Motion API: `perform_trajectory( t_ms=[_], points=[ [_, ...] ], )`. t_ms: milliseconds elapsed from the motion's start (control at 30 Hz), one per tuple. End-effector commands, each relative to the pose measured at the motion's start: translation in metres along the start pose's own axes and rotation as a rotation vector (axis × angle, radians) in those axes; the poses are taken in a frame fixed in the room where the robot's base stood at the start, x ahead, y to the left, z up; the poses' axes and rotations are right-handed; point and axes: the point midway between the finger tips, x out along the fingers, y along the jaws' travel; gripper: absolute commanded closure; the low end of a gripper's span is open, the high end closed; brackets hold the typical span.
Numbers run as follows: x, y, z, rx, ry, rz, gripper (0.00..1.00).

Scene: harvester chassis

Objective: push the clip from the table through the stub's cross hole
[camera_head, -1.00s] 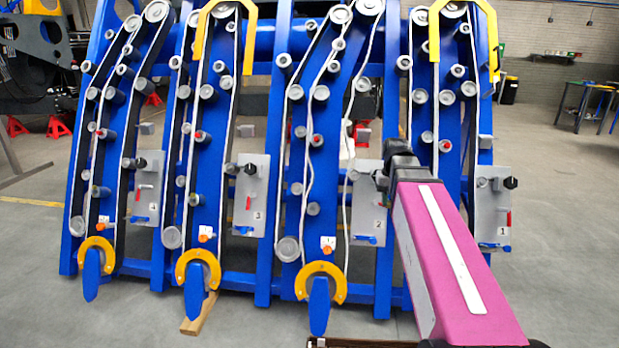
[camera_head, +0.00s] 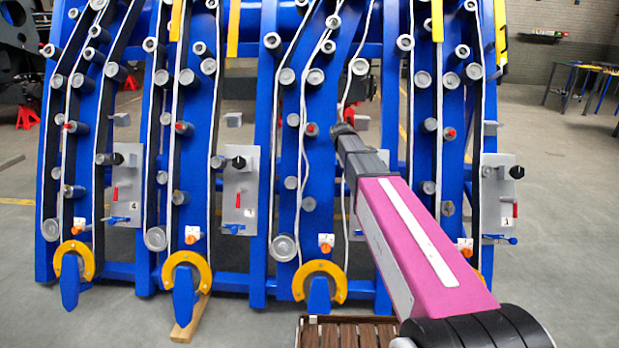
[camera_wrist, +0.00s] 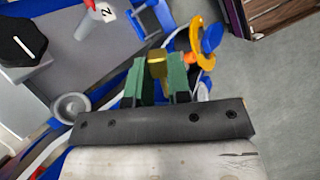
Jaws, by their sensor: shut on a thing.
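My gripper (camera_wrist: 157,68) shows in the wrist view, its green fingers closed on a small brass-coloured piece, which I take to be the clip (camera_wrist: 157,60). Most of the piece is hidden between the fingers. In the head view the fingers are hidden; the dark end of my arm is in front of the chassis near the plate marked 2. An orange stub (camera_head: 327,248) sits under a white tag there; an orange part (camera_wrist: 190,60) shows just right of the fingers in the wrist view. I cannot make out a cross hole.
A brown slatted table (camera_head: 345,334) stands at the bottom of the head view. The blue chassis (camera_head: 262,180) carries rollers, belts and yellow rings (camera_head: 320,268). Grey plate 2 (camera_wrist: 110,45), with a black knob (camera_wrist: 22,38) and red handle, is close on the left.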

Motion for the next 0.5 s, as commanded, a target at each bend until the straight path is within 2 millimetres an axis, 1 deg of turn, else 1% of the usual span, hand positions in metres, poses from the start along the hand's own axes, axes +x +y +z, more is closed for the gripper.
perform_trajectory(
  t_ms=[33,267,400,500],
  points=[
    [0.0,0.006,-0.01,-0.072,-0.026,0.032,1.0],
    [-0.001,0.024,-0.047,-0.44,-0.159,0.237,1.0],
    [-0.003,0.034,-0.074,-0.674,-0.242,0.404,1.0],
    [-0.004,0.04,-0.092,-0.812,-0.287,0.518,1.0]
  ],
)
